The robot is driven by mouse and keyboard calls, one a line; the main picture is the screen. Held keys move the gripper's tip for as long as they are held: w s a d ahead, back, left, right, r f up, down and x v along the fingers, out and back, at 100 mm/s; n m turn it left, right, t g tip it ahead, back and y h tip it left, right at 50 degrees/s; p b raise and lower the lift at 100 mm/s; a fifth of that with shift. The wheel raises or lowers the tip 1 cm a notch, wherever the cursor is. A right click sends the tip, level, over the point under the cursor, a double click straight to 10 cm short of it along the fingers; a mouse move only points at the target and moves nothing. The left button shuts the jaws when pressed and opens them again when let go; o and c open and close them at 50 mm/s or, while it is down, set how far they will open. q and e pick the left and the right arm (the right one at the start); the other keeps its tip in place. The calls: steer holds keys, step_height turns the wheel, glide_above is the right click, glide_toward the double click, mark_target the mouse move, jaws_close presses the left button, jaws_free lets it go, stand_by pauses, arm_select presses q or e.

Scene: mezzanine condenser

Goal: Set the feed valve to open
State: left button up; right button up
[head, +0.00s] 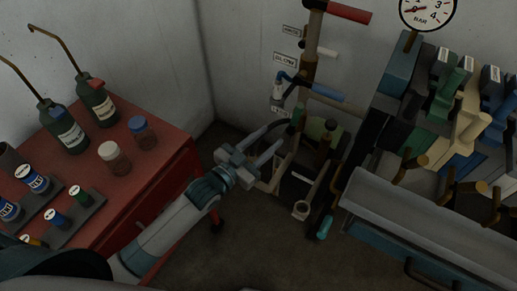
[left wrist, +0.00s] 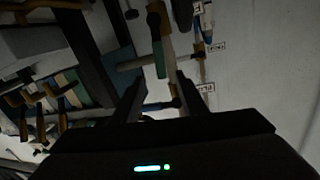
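Several lever valves sit on pipework by the back wall, beside small labels whose print is too small to read surely, so I cannot tell which is the feed valve. One has a red handle (head: 350,12), one a white handle (head: 320,50), one a blue handle (head: 328,93). A small green grip (head: 298,114) shows lower down. My left gripper (head: 279,152) is open and empty, in front of the lower pipework. In the left wrist view a green handle (left wrist: 158,55) lies ahead, between the lines of the spread fingers (left wrist: 158,100); no contact shows. My right gripper is out of view.
A red cabinet (head: 168,168) with bottles and jars stands left, close beside my left arm. A bench with a grey front ledge (head: 430,225) and coloured blocks stands right. A round gauge (head: 427,12) hangs above. Dark floor (head: 250,250) is clear between them.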

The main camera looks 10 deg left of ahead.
arm_select(q)
steer(key=shift+v, duration=1.65)
steer(key=shift+f, duration=0.1)
